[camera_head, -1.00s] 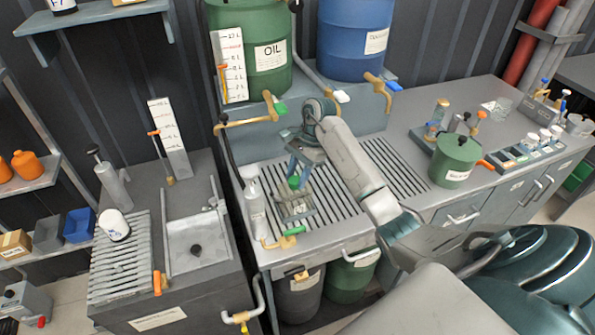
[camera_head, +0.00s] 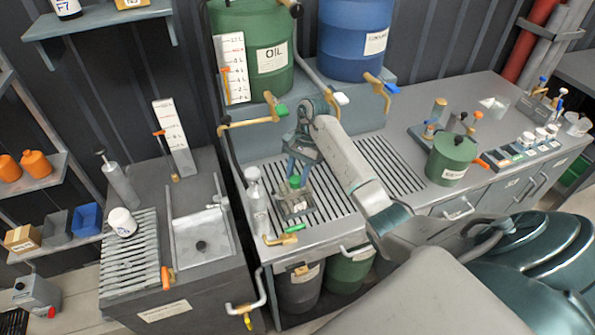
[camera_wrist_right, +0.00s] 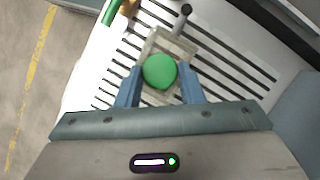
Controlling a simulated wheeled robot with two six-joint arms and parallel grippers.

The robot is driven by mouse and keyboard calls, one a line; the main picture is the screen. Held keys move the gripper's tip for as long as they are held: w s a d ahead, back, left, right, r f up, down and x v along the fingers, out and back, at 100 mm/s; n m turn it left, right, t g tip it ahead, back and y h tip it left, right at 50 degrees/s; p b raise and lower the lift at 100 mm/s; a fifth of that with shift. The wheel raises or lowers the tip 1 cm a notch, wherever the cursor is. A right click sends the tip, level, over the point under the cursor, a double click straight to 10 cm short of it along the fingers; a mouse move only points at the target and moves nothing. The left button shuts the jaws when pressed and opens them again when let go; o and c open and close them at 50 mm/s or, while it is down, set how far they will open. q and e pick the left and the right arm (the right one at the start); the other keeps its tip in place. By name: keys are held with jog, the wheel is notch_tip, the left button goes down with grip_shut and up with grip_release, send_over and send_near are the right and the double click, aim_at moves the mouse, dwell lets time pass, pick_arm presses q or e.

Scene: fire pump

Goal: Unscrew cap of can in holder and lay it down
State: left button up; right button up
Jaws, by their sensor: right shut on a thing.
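A can (camera_head: 293,206) with a green cap (camera_head: 294,182) stands in a holder on the slatted grate of the metal bench. The green cap also shows in the right wrist view (camera_wrist_right: 160,71), with the pale holder (camera_wrist_right: 176,46) around the can below it. My right gripper (camera_head: 296,178) comes down from above, its blue fingers on either side of the cap. In the right wrist view its fingers (camera_wrist_right: 160,80) are shut on the cap. My left gripper is not in view.
A spray bottle (camera_head: 256,200) stands left of the holder. A tap with a green handle (camera_head: 290,232) is at the bench's front edge. The grate (camera_head: 390,168) to the right is clear. A green drum (camera_head: 451,160) stands further right.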

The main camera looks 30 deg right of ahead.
jog(key=o, duration=1.4)
jog(key=shift+r, duration=0.15)
jog(key=shift+r+p, duration=1.25)
